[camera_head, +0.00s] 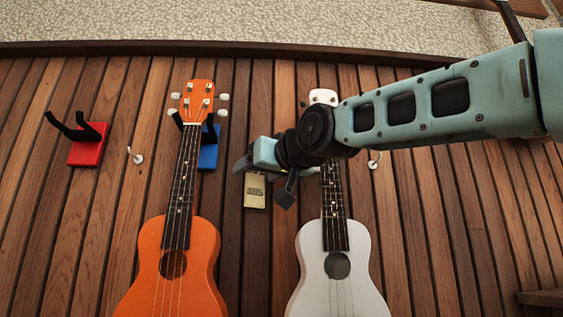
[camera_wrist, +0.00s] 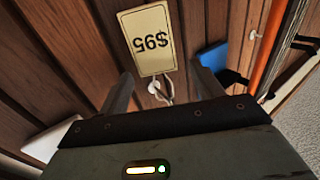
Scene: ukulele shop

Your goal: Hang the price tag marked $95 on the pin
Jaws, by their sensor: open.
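The price tag (camera_head: 255,192), pale gold and marked $95, hangs against the wooden wall between the orange and white ukuleles. In the wrist view the tag (camera_wrist: 152,38) appears upside down, with its thin loop (camera_wrist: 167,91) beside a white pin (camera_wrist: 154,87) in the wall. The loop seems to be around the pin, but the exact contact is too small to tell. My gripper (camera_head: 265,178) is at the top of the tag. In the wrist view my gripper (camera_wrist: 161,70) is open, its fingers apart on either side of the loop and pin, touching neither. The head view hides this pin.
The orange ukulele (camera_head: 172,290) hangs left, on the blue holder (camera_head: 209,148). The white ukulele (camera_head: 338,292) hangs close on the right, behind my arm. An empty red holder (camera_head: 86,152) and a bare white pin (camera_head: 136,156) are farther left; another pin (camera_head: 374,160) is right.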

